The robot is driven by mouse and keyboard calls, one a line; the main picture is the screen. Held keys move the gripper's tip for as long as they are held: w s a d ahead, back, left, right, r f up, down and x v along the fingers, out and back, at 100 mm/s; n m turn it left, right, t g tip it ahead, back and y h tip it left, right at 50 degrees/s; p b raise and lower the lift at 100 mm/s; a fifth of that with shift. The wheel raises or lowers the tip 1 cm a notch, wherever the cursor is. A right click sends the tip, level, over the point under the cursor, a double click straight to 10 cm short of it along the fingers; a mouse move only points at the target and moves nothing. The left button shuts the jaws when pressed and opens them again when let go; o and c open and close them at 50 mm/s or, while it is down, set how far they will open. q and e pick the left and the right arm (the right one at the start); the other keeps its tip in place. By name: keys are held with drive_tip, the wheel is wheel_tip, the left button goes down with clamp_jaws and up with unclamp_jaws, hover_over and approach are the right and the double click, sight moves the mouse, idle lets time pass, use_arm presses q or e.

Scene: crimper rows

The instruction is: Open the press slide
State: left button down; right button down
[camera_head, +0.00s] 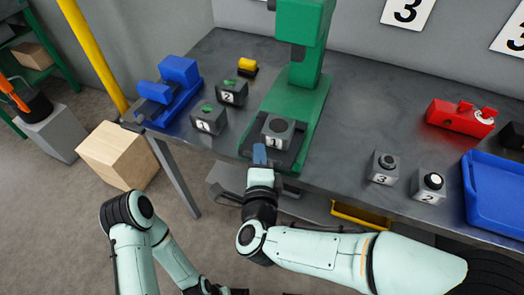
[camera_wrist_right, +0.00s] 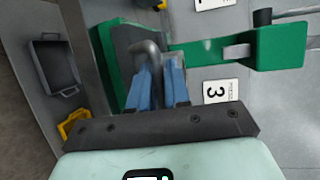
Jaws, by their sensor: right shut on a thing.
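The green press (camera_head: 306,40) stands on the table at upper centre. Its dark slide (camera_head: 292,155) lies at the front of the green base and carries a grey block marked 1 (camera_head: 274,141). My right gripper (camera_head: 260,154) is at the slide's front edge. In the right wrist view, its blue fingers (camera_wrist_right: 161,80) are shut on a grey bar handle (camera_wrist_right: 146,48) in front of the dark slide. The fingers partly hide the handle. My left arm shows at lower left in the head view, but its gripper is not in view.
Blocks 1 (camera_head: 208,121) and 2 (camera_head: 231,93) and a blue vise (camera_head: 170,90) stand left of the press. Blocks 3 (camera_head: 383,167) and 2 (camera_head: 428,186), a red device (camera_head: 461,117) and a blue tray (camera_head: 487,200) are right. A yellow bin (camera_head: 360,216) sits below the table edge.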

drive_tip(key=c, duration=1.4)
unclamp_jaws()
drive_tip(key=shift+c, duration=0.2)
drive_tip(key=s+d+r, duration=0.1)
drive_tip(key=s+r, duration=0.1)
drive_tip(key=s, duration=1.1)
drive_tip(key=shift+r, duration=0.2)
